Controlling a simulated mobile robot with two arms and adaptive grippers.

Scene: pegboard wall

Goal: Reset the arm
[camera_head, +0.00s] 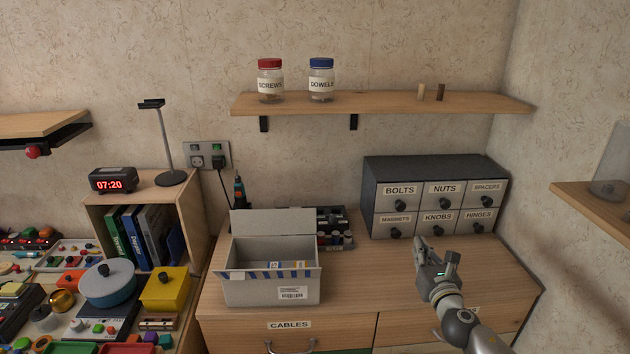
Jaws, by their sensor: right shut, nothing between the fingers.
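My right gripper (421,243) is shut and empty. Its arm comes in from the lower right, and the fingers point up and to the left. It is above the wooden desk top (366,284), in front of the grey drawer cabinet (420,168) and apart from it as far as I can tell. My left gripper is not in view.
An open grey box (270,288) with small packets stands on the desk, left of my gripper. A shelf (385,103) above holds a SCREWS jar (270,84) and a DOWELS jar (321,84). The left table is crowded. The desk between box and gripper is clear.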

